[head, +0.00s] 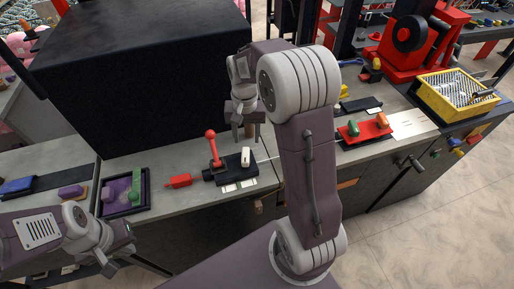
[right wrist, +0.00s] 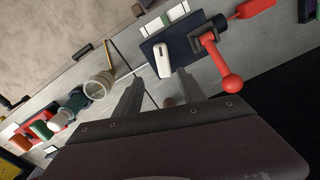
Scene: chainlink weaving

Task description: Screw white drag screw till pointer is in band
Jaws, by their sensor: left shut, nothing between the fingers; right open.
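The white drag screw (head: 246,157) is a small pale upright piece on a dark base plate (head: 232,176) on the bench; it also shows in the right wrist view (right wrist: 163,60). A red ball-ended lever (head: 213,147) stands beside it on the left. White label patches (head: 248,183) lie at the plate's front edge; I cannot make out a pointer or band. My right gripper (head: 243,136) is open and empty, fingers down, above and behind the screw. In the right wrist view the screw lies beyond the fingertips. My left gripper (head: 116,262) is shut and empty at lower left, away from it.
A red handle (head: 178,181) lies left of the plate. A purple tray with a green piece (head: 136,187) is further left. A large black box (head: 140,80) stands behind. To the right are a red tray (head: 352,134) and a yellow bin (head: 456,98). My right arm hides part of the bench.

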